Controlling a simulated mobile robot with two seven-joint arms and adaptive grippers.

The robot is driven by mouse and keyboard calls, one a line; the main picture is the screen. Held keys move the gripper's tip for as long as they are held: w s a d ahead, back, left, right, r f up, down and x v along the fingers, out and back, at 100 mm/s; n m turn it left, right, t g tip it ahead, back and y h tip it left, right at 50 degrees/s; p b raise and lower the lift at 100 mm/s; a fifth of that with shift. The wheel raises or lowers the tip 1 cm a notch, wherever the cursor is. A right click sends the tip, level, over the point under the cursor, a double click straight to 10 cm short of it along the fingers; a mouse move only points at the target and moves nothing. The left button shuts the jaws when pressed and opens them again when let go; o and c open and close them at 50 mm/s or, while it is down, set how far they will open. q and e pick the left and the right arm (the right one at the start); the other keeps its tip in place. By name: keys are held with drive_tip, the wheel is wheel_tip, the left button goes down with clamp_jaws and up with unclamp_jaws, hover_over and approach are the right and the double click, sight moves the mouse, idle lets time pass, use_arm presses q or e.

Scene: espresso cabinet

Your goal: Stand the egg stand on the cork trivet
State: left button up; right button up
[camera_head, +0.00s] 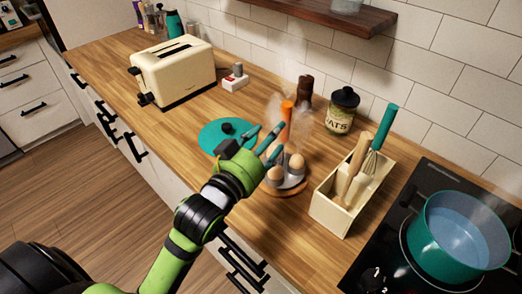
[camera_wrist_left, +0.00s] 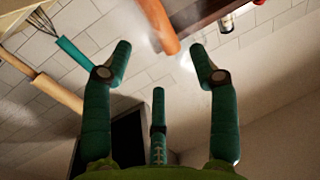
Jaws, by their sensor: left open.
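The egg stand (camera_head: 291,182) is a grey holder with brown eggs and an upright orange handle (camera_head: 287,120). It stands upright over the round brown cork trivet (camera_head: 291,193), whose rim shows below it; the far side is hidden. My left gripper (camera_head: 264,143) is open, its teal fingers just left of the handle and above the eggs. In the left wrist view my left gripper (camera_wrist_left: 164,50) is spread and empty, with the orange handle (camera_wrist_left: 157,25) beyond the fingertips. My right gripper is not in view.
A teal round board (camera_head: 222,136) lies left of the stand. A utensil box (camera_head: 340,207) stands close on the right, with a steaming pot (camera_head: 455,240) on the hob beyond. An oats jar (camera_head: 341,112) and a dark mill (camera_head: 304,92) stand behind. A toaster (camera_head: 174,72) is farther left.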

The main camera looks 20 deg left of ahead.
use_arm(q)
drive_tip(key=shift+s+a+p, duration=0.15)
drive_tip(key=shift+s+p, duration=0.4)
drive_tip(key=shift+s, duration=0.3)
drive_tip(key=shift+s+a+p, duration=0.1)
drive_tip(key=shift+s+p, duration=0.4)
drive_tip(key=shift+s, duration=0.3)
